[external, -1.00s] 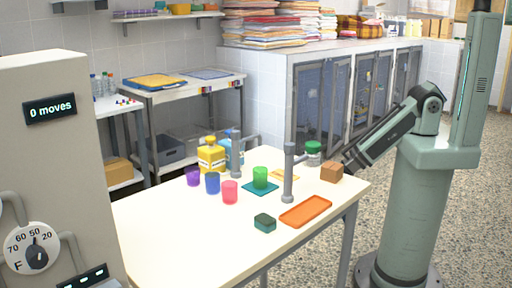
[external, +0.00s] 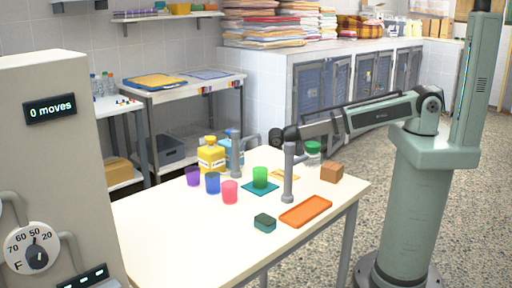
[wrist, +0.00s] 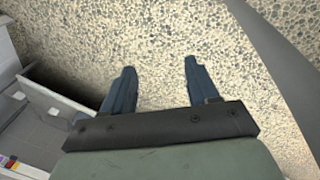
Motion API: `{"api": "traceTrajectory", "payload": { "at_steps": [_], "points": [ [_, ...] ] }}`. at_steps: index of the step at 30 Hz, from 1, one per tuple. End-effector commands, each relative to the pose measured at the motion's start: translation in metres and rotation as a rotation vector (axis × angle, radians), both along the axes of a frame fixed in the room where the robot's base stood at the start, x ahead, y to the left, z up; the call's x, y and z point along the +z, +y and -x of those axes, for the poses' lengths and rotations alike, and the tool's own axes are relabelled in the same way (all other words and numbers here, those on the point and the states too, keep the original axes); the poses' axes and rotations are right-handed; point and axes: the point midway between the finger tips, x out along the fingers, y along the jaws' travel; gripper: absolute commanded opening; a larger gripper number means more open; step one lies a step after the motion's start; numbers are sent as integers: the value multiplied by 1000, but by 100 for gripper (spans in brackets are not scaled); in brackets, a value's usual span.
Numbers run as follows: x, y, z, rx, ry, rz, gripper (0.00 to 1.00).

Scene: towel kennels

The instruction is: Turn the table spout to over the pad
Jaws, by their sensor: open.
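A grey post with a short spout arm at its top (external: 288,178) stands on the table (external: 160,233). A second grey post (external: 235,158) with a side arm stands farther back. A teal square pad (external: 249,189) lies between them under a green cup (external: 260,175). A yellow-orange flat piece (external: 287,174) lies behind the front post, partly hidden. My gripper (wrist: 159,67) is open and empty in the wrist view, with floor beyond its fingers. In the external view, my arm's end is above the back of the table, near the posts; its fingers are not clear there.
An orange tray (external: 306,212), a dark green sponge-like block (external: 265,222) and a brown block (external: 332,172) lie on the table. Purple (external: 193,176), blue (external: 213,184) and pink (external: 230,192) cups stand left, near a yellow bottle (external: 211,158). A green-lidded jar (external: 313,152) stands behind.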

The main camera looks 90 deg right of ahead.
Motion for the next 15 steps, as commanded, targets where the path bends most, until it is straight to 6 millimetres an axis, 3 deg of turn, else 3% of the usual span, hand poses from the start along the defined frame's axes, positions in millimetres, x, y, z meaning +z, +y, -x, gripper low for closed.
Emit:
{"api": "traceTrajectory", "payload": {
  "at_steps": [1, 5, 8, 11, 15],
  "points": [
    [17, -6, -19, -3, -31, 12, 59],
    [58, -14, -56, -9, -94, 33, 59],
    [90, -10, -84, -11, -134, 36, 59],
    [122, 7, -110, -9, -161, 20, 59],
    [169, 51, -144, 2, -180, -30, 59]
  ]
}}
